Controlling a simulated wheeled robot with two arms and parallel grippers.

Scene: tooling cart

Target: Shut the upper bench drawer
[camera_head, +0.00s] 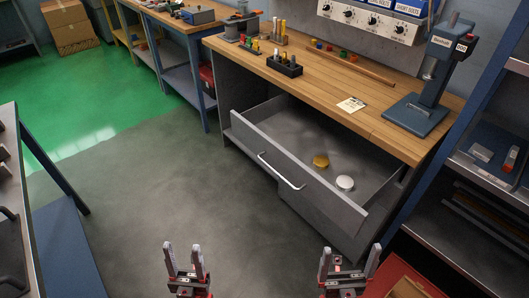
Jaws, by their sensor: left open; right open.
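The upper bench drawer (300,188) is pulled well out from the wooden-topped bench (330,77). Its grey front carries a light bar handle (281,171). My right gripper (349,258) is open and empty at the bottom, just below the right end of the drawer front. Neither gripper visibly touches the drawer.
A blue press (427,92) stands on the bench's right end. A black tool holder (285,65) and a paper card (351,104) are on the top. Blue-framed shelving (470,165) is close on the right, a cart (14,200) on the left. The grey floor (170,170) is clear.

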